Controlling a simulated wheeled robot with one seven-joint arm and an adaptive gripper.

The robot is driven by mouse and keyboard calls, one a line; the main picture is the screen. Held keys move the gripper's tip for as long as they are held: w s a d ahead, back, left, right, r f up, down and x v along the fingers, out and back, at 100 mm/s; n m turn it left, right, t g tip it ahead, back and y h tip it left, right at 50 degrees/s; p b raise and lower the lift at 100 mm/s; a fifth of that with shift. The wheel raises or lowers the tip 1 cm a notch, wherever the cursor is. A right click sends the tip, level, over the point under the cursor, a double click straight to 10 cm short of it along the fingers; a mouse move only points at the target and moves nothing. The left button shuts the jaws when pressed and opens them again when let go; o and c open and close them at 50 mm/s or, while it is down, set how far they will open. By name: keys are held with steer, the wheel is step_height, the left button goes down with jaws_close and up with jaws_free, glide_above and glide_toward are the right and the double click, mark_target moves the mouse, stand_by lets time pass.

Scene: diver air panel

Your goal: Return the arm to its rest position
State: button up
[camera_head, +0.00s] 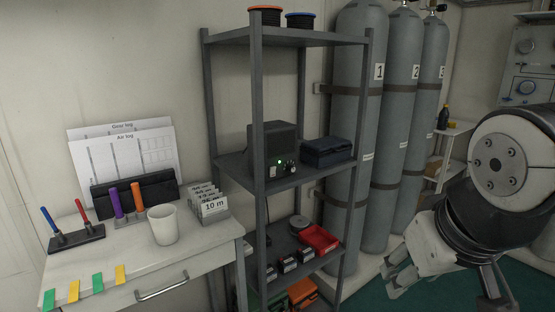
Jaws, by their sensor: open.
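My arm shows at the right edge of the head view, bent, with a large pale round joint cap in front. My gripper (390,270) is low at the lower right, beside the foot of the gas cylinders in the picture. Its pale fingers point left and are apart, with nothing seen between them. Part of the gripper and wrist is hidden behind my own arm links. I cannot tell its exact distance from the cylinders.
A grey shelf rack (257,110) stands in the middle, holding a black radio box (270,146) and a red tray (319,239). Tall numbered cylinders (355,130) stand behind. A white desk (150,262) at left holds a cup (163,225). Green floor (375,297) shows lower right.

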steer(key=s+f+m+g, duration=0.1)
steer(key=s+f+g, duration=0.25)
steer(key=s, duration=1.05)
step_height(320, 180, up, 15)
steer(key=t+p, duration=0.2)
steer(key=p, duration=1.1)
steer(key=shift+d+y, duration=0.3)
steer(key=shift+r, duration=0.1)
